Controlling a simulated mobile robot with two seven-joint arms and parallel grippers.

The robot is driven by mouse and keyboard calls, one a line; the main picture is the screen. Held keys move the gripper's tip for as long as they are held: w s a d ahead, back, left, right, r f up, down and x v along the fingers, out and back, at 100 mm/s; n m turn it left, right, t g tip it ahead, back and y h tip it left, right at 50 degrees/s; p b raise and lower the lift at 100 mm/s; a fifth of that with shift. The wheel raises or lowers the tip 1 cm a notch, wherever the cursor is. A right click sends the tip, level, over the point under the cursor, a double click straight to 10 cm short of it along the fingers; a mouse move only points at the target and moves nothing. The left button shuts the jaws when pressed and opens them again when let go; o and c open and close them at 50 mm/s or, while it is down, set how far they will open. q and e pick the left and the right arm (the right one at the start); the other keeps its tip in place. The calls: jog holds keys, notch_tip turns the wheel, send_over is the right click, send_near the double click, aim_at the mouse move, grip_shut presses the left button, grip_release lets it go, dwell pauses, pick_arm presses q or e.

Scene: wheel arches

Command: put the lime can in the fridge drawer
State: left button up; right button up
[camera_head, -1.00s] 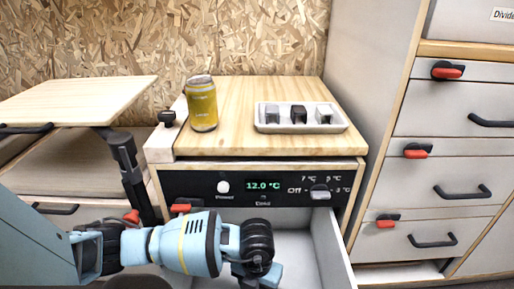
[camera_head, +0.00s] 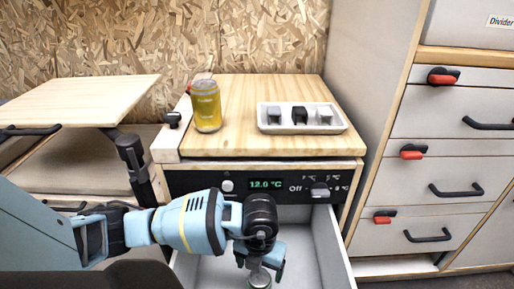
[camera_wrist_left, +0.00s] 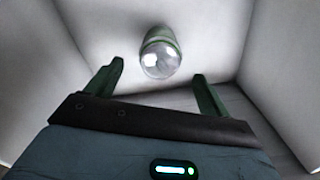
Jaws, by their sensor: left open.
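A green can with a silver top, which I take as the lime can (camera_head: 260,279), is inside the open fridge drawer (camera_head: 316,255), just below my left gripper (camera_head: 260,262). In the left wrist view the can (camera_wrist_left: 160,52) lies beyond and between the two fingertips, apart from both. My left gripper is open and empty. The can's label is not readable. My right gripper is not in view.
A yellow can (camera_head: 207,106) stands on the wooden top (camera_head: 240,90) above the fridge. A white tray (camera_head: 340,118) with small blocks is to its right. The control panel (camera_head: 270,184) reads 12.0 °C. Cabinet drawers (camera_head: 450,180) are shut at right.

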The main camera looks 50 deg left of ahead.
pick_arm(q)
notch_tip(320, 180, up, 5)
jog(key=shift+r+p, duration=0.1)
jog(key=shift+p, duration=0.7)
jog(key=shift+r, duration=0.15)
